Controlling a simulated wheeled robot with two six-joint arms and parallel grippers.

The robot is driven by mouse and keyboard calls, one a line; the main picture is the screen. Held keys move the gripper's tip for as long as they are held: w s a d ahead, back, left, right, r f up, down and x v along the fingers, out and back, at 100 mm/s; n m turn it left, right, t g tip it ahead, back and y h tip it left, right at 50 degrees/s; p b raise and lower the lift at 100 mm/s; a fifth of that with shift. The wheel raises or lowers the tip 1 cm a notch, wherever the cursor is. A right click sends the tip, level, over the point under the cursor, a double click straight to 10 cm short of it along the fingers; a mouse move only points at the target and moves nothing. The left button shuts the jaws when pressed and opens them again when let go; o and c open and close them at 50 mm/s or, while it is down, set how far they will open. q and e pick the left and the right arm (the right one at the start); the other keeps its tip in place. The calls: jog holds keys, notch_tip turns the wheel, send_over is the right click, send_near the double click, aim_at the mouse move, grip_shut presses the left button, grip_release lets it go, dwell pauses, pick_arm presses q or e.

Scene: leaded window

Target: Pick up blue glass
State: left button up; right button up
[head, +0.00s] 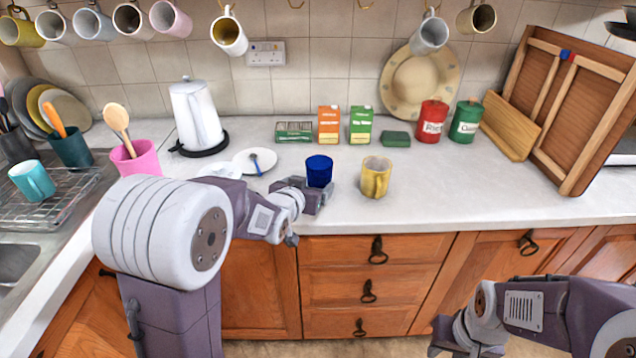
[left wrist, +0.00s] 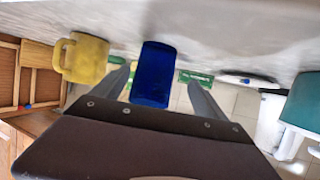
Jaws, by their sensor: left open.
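The blue glass (head: 319,171) stands upright on the white worktop, just left of a yellow mug (head: 376,178). My left gripper (head: 318,194) is open, low over the worktop's front edge, directly on the near side of the glass. In the left wrist view, which is upside down, the blue glass (left wrist: 154,74) lies between the two spread fingers (left wrist: 160,90). I cannot tell whether either finger touches it. The yellow mug (left wrist: 86,58) is beside the fingers there. My right gripper (head: 450,345) is low at the bottom edge, and its fingers do not show clearly.
A white plate with a blue spoon (head: 256,162) and a white kettle (head: 198,115) stand left of the glass. Behind are orange and green boxes (head: 361,125) and red and green canisters (head: 431,122). The worktop (head: 480,195) right of the mug is clear.

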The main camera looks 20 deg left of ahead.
aim_at(319, 179)
pick_arm(q)
jog(key=shift+w+d+f, duration=0.1)
jog(key=shift+w+d, duration=0.15)
jog(key=shift+w, duration=0.15)
jog(key=x, duration=0.5)
jog(key=shift+d, duration=0.2)
jog(key=shift+s, duration=0.1)
jog(key=shift+c, duration=0.9)
jog(key=shift+r, duration=0.2)
jog(key=c, duration=1.6)
jog(key=shift+r, duration=0.1)
jog(key=shift+r+p, duration=1.2)
jog(key=shift+r, duration=3.7)
